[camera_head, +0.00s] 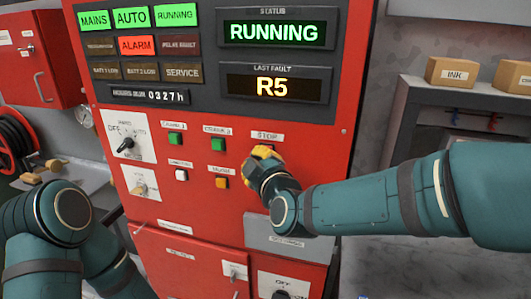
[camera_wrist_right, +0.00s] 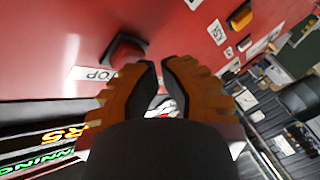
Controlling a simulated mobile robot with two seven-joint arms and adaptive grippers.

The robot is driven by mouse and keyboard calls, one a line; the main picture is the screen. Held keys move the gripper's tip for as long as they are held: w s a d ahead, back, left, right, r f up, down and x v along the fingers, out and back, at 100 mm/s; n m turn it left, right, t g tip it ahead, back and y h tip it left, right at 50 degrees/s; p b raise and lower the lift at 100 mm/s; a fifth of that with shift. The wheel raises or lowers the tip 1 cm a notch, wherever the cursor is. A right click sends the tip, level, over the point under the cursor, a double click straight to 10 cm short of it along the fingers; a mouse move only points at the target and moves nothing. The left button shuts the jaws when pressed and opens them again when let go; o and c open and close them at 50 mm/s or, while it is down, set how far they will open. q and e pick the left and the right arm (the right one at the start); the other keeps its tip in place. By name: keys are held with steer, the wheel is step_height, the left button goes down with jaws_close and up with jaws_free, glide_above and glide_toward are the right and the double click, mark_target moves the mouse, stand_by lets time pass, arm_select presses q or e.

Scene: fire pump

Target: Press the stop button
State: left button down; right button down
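The red fire pump panel (camera_head: 310,130) stands ahead, with a white STOP label (camera_head: 264,136) on it. My right gripper (camera_head: 262,153) is in front of the panel just below that label and hides the stop button in the head view. In the right wrist view the red stop button (camera_wrist_right: 126,50) shows beside its label (camera_wrist_right: 92,73), just beyond the fingertips. My right gripper (camera_wrist_right: 159,66) is empty, its yellow fingers nearly together. I cannot tell whether it touches the button. My left arm is at the lower left; its gripper is not seen.
Green buttons (camera_head: 175,138) (camera_head: 218,144), a white button (camera_head: 181,175) and an amber button (camera_head: 222,182) are left of my right gripper. A selector (camera_head: 126,145) is farther left. The display (camera_head: 275,32) reads RUNNING. A shelf with boxes (camera_head: 452,73) stands at right.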

steer(key=shift+w+d, duration=0.15)
steer(key=shift+w, duration=0.2)
stand_by(0.3)
steer(key=shift+s, duration=0.1)
steer(key=shift+s+a, duration=0.3)
steer(key=shift+s, duration=0.5)
steer(key=s, duration=0.1)
steer(key=s+a+p, duration=0.1)
steer(key=s, duration=0.2)
steer(key=shift+s+a+p, duration=0.3)
steer(key=shift+s+p, duration=0.05)
steer(key=shift+s, duration=0.05)
stand_by(0.7)
